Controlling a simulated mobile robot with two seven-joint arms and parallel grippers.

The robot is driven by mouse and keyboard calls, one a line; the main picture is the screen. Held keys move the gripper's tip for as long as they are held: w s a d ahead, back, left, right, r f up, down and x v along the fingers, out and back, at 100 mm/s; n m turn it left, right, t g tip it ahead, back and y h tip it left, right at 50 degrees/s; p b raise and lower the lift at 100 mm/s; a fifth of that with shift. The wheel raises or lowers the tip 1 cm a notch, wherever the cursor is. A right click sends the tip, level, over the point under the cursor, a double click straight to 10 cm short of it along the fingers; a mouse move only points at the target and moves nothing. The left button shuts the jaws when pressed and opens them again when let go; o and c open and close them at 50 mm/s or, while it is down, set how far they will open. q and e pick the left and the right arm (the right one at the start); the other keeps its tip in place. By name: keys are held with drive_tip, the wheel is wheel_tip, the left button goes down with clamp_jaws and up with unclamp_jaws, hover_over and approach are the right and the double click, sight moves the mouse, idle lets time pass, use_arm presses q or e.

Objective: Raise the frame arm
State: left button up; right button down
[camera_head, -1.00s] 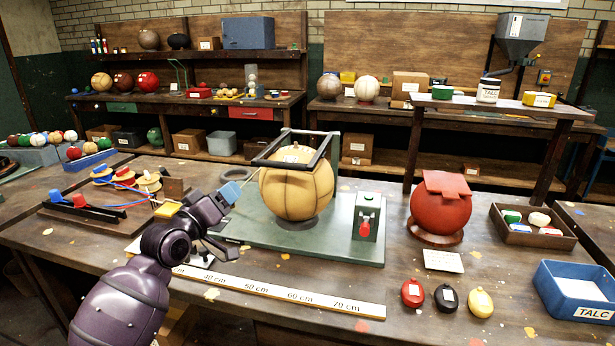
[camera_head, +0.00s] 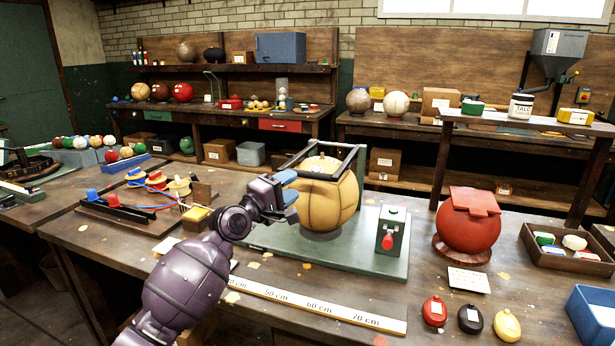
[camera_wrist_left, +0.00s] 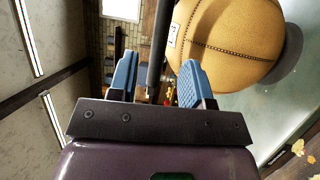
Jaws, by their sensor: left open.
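The tan leather ball (camera_head: 327,205) sits on a green base plate (camera_head: 375,256). The dark frame arm (camera_head: 318,176) lies low around the top of the ball. My left gripper (camera_head: 287,188) is at the left front corner of the frame arm, with its blue fingers apart. In the left wrist view, a dark bar (camera_wrist_left: 159,45) of the frame runs up between the open fingers of the left gripper (camera_wrist_left: 157,82), with gaps showing beside it. The tan ball (camera_wrist_left: 228,38) is just right of them. My right gripper is not in view.
A green box with a red knob (camera_head: 391,234) stands on the plate right of the ball. A red ball (camera_head: 468,222) on a stand is further right. A ruler (camera_head: 320,306) lies in front. Spools (camera_head: 156,181) stand on a board at left.

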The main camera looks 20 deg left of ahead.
sight(305, 177)
use_arm(q)
drive_tip(key=x, duration=0.6)
drive_tip(key=shift+w+d+b, duration=0.1)
drive_tip(key=shift+w+b, duration=0.1)
drive_tip(key=shift+b, duration=0.2)
clamp_jaws()
